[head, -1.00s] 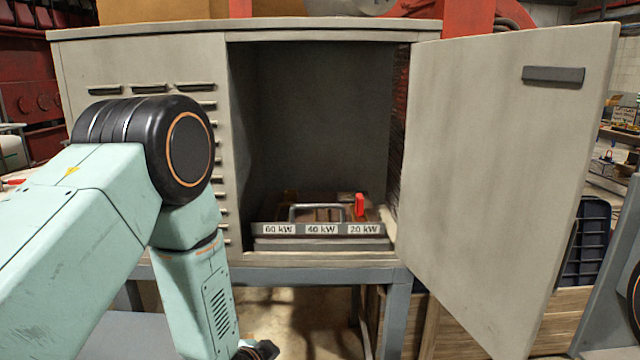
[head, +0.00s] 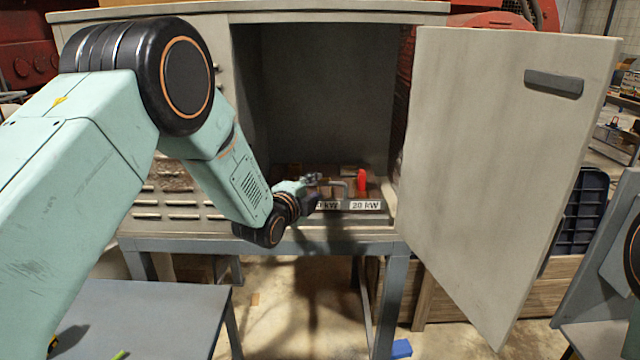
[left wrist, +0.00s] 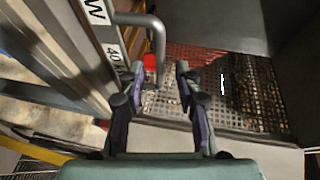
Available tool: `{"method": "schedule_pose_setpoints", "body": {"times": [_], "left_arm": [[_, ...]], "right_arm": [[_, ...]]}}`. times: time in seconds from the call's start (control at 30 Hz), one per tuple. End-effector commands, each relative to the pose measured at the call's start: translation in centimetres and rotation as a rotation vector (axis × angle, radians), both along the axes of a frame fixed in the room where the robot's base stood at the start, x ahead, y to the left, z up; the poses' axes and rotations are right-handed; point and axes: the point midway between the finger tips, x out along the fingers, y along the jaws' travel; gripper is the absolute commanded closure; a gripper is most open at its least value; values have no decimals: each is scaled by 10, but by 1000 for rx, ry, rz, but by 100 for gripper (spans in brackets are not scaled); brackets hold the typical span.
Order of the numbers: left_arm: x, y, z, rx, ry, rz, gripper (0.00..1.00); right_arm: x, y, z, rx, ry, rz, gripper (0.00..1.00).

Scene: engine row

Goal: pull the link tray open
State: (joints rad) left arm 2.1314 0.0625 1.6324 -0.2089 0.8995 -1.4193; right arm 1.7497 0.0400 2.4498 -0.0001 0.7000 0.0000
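The link tray (head: 384,207) sits low inside the open grey cabinet, its front showing a "20 kW" label and part of another. A red upright piece (head: 361,181) stands on it. My left gripper (head: 322,183) is at the tray front and covers its left part and much of the handle. In the left wrist view, the grey bar handle (left wrist: 153,27) lies just ahead of my left gripper (left wrist: 160,68), whose fingers are apart. The handle's bent end is near the gap between the fingertips; I cannot tell whether they touch it. My right gripper is out of view.
The cabinet door (head: 500,160) stands wide open on the right. The cabinet rests on a blue-grey stand (head: 392,300). A grey table (head: 140,310) is at lower left. A dark blue crate (head: 587,225) stands behind the door.

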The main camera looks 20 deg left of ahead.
Motion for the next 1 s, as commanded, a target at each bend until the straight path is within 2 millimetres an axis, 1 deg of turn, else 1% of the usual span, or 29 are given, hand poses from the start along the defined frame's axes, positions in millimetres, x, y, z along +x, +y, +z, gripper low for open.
{"method": "schedule_pose_setpoints", "body": {"times": [0.1, 0.3, 0.5, 0.77, 0.8, 1.0], "left_arm": [[15, -3, -3, 0, 0, -1, 67], [33, -4, -6, -1, 1, -1, 67], [41, -5, -8, -2, 1, 0, 67], [42, -6, -8, -2, 1, 0, 67], [42, -6, -8, -2, 1, 0, 67], [41, -5, -8, -2, 1, 0, 84]], "right_arm": [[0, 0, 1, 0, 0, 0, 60], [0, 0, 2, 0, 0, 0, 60], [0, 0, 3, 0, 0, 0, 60], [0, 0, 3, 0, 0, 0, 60], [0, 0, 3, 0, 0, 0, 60], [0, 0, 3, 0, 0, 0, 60]]}}
